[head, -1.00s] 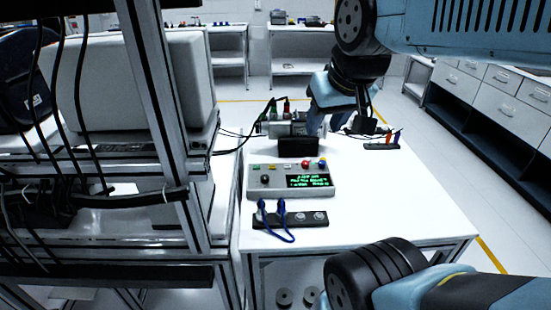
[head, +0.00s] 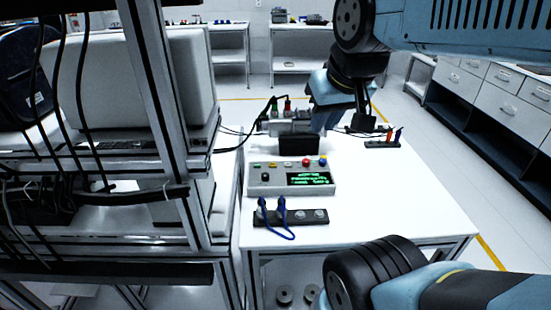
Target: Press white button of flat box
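The flat grey box (head: 267,187) lies on the white table, with a lit green-text display (head: 310,180) at its right and a dark knob (head: 266,177) at its left. A small pale button (head: 287,165), seemingly the white one, sits between yellow and red. My arm comes down from the upper right.
A black strip (head: 305,217) with blue cables looped at its left lies in front of the box. Cabled equipment (head: 275,127) stands behind. A small holder (head: 382,144) with coloured items is at the back right. The table's right side is clear. A metal rack (head: 165,120) stands left.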

